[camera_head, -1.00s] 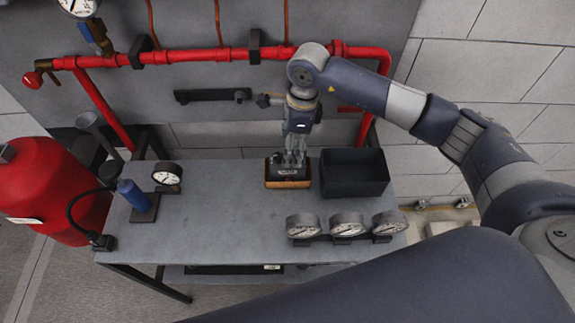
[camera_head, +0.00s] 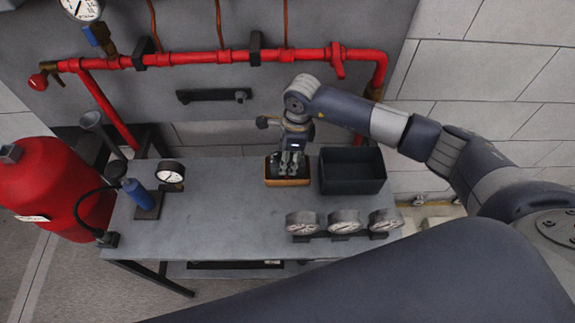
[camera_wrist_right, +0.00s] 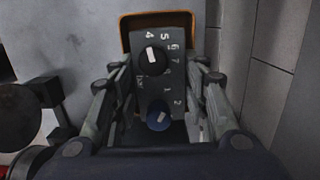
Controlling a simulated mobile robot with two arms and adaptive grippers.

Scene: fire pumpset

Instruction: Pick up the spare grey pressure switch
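The spare grey pressure switch (camera_wrist_right: 172,92) is a dark grey block with a numbered face, a black knob and a blue knob. It sits in a small orange-brown tray (camera_head: 289,183) on the bench, mostly hidden by my right gripper in the head view. My right gripper (camera_head: 290,172) points down over it. In the right wrist view the fingers (camera_wrist_right: 162,88) stand on both sides of the switch, with narrow gaps that suggest they are open; firm contact is not visible. My left gripper is not in view.
A black open bin (camera_head: 352,172) stands right beside the tray. Several gauges (camera_head: 344,222) line the bench's front right. A gauge (camera_head: 170,172) and a blue cylinder (camera_head: 137,194) stand at the left. A red pipe (camera_head: 200,57) runs behind. The bench top (camera_head: 225,215) is clear mid-left.

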